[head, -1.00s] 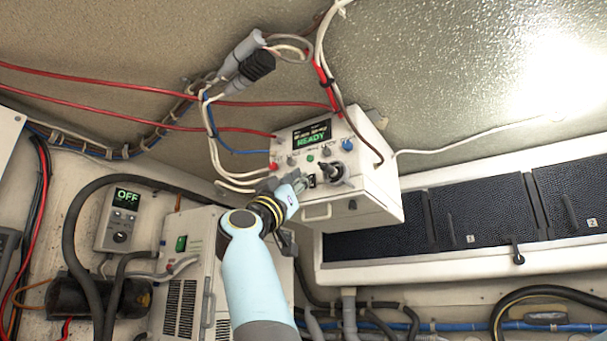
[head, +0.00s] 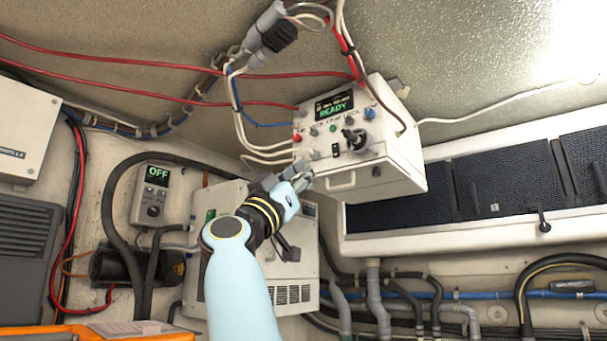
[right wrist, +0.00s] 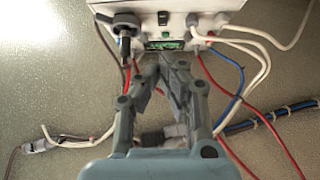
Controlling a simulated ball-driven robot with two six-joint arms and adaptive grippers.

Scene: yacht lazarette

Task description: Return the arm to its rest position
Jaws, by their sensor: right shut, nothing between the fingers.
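My right arm reaches up from the bottom middle of the head view. Its gripper (head: 303,181) is near the lower left corner of a white control box (head: 405,150) whose screen reads READY. The gripper also shows in the right wrist view (right wrist: 160,66), with its fingers together and nothing held, below the box's front panel (right wrist: 175,20). I cannot tell whether the fingertips touch the box. My left gripper is not in view.
A grey unit reading OFF (head: 153,195) hangs on the left wall. A white vented cabinet (head: 293,270) is behind my arm. Red cables (head: 150,62) cross the upper left. A dark-panelled frame (head: 500,185) is at the right. An orange surface (head: 40,331) shows at the lower left.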

